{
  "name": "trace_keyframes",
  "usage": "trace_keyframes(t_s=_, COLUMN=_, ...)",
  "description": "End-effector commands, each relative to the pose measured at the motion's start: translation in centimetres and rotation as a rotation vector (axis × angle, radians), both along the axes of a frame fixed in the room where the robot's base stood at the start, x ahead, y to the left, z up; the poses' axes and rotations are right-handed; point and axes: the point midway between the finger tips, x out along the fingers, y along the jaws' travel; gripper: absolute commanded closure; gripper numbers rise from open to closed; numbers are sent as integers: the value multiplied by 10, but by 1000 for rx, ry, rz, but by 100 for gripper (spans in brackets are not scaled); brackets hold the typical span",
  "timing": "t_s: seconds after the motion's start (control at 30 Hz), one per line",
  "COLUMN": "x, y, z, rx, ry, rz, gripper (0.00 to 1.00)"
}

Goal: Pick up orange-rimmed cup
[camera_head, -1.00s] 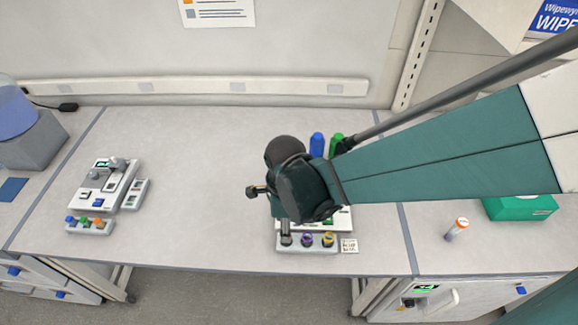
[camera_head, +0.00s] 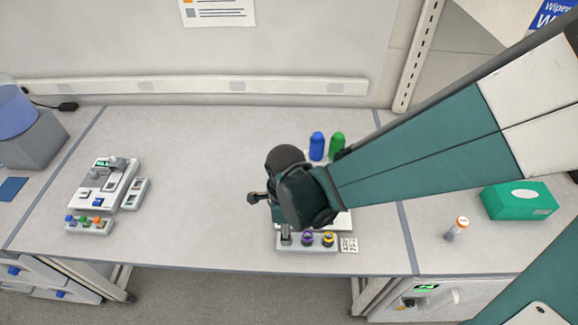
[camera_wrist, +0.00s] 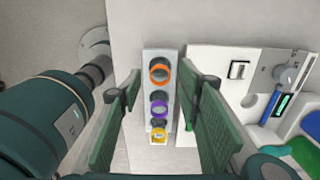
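The orange-rimmed cup (camera_wrist: 159,72) sits in the end slot of a narrow white rack (camera_wrist: 149,58) in the wrist view, beside a purple-rimmed cup (camera_wrist: 158,108) and a yellow-rimmed cup (camera_wrist: 159,136). My gripper (camera_wrist: 160,88) is open and empty, with one green finger on each side of the rack. In the head view my gripper (camera_head: 286,236) is over the left end of the rack (camera_head: 320,248) and hides the orange-rimmed cup. The purple-rimmed cup (camera_head: 307,239) and yellow-rimmed cup (camera_head: 328,239) show to its right. Contact with the cup cannot be told.
A white device (camera_wrist: 222,66) lies beside the rack. Blue (camera_head: 317,146) and green (camera_head: 337,144) bottles stand behind my wrist. An orange-capped vial (camera_head: 457,229) and green tissue box (camera_head: 518,201) stand right. Another device (camera_head: 105,184) is left; the bench between is clear.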

Motion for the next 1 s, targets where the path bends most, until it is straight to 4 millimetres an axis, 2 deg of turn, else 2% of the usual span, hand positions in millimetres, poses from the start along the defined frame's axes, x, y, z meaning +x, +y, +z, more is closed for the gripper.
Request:
trace_keyframes(t_s=0.5, x=0, y=0, z=-36, rx=0, ry=0, rz=0, gripper=66)
trace_keyframes(t_s=1.0, x=0, y=0, z=-39, rx=0, ry=0, rz=0, gripper=66)
